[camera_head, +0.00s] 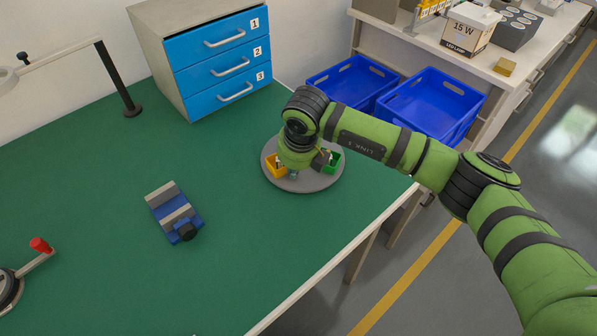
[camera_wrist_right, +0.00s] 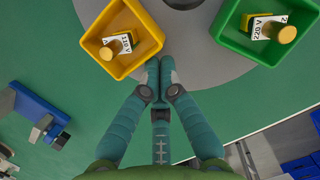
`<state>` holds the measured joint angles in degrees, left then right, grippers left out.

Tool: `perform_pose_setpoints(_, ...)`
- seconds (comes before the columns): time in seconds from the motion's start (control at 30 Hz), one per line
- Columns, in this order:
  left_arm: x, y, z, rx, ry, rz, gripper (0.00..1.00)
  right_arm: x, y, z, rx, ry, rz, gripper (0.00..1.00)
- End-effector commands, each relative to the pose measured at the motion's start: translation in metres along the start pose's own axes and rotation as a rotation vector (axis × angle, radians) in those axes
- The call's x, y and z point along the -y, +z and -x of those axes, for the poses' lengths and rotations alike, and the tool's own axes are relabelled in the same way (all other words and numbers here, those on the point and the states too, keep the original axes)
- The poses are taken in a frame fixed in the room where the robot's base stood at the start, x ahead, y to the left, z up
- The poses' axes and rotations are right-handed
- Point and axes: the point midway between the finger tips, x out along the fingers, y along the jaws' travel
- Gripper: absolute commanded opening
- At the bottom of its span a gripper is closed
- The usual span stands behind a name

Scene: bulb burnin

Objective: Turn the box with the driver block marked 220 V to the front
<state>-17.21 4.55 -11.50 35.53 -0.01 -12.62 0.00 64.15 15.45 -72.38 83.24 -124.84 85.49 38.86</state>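A round grey turntable (camera_head: 305,185) stands on the green bench near its right edge. A yellow box (camera_head: 276,170) sits on its left part and a green box (camera_head: 333,164) on its right part. In the right wrist view, the green box (camera_wrist_right: 229,38) holds a driver block (camera_wrist_right: 268,27) marked 220 V. The yellow box (camera_wrist_right: 91,42) holds a block (camera_wrist_right: 122,44) whose mark looks like 110 V. My right gripper (camera_wrist_right: 160,70) has its fingertips together, with nothing visible between them, over the turntable between the boxes. My wrist hides part of the turntable in the head view.
A blue vise-like fixture (camera_head: 174,212) lies left of the turntable. A cabinet with blue drawers (camera_head: 222,68) stands behind. Blue crates (camera_head: 430,105) are right of the bench. A lever with a red knob (camera_head: 40,245) is at far left. Bench between them is clear.

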Motion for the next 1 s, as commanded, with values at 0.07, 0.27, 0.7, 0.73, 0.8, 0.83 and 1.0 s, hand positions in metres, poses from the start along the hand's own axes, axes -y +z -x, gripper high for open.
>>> perform_pose_setpoints(0.07, 0.000, 0.001, -0.007, 0.000, 0.000, 0.000, 0.43, -0.003, 0.002, -0.003, 0.003, -0.008, -0.035, 0.00)
perform_pose_setpoints(0.27, 0.000, 0.002, -0.018, 0.000, 0.000, 0.000, 0.43, -0.007, 0.007, -0.004, 0.003, -0.031, -0.125, 0.00)
perform_pose_setpoints(0.7, 0.000, 0.003, -0.032, 0.000, -0.001, 0.001, 0.43, -0.012, 0.015, -0.004, 0.002, -0.039, -0.156, 0.00)
perform_pose_setpoints(0.73, 0.000, 0.003, -0.033, 0.000, -0.001, 0.001, 0.43, -0.012, 0.015, -0.004, 0.002, -0.039, -0.156, 0.00)
perform_pose_setpoints(0.8, 0.000, 0.003, -0.033, 0.000, -0.001, 0.001, 0.43, -0.012, 0.015, -0.004, 0.002, -0.039, -0.156, 0.00)
perform_pose_setpoints(0.83, 0.000, 0.003, -0.034, 0.000, -0.001, 0.001, 0.43, -0.013, 0.016, -0.004, 0.001, -0.039, -0.156, 0.00)
perform_pose_setpoints(1.0, 0.000, 0.003, -0.034, -0.001, -0.001, 0.001, 0.43, -0.013, 0.016, -0.004, 0.001, -0.039, -0.155, 0.00)
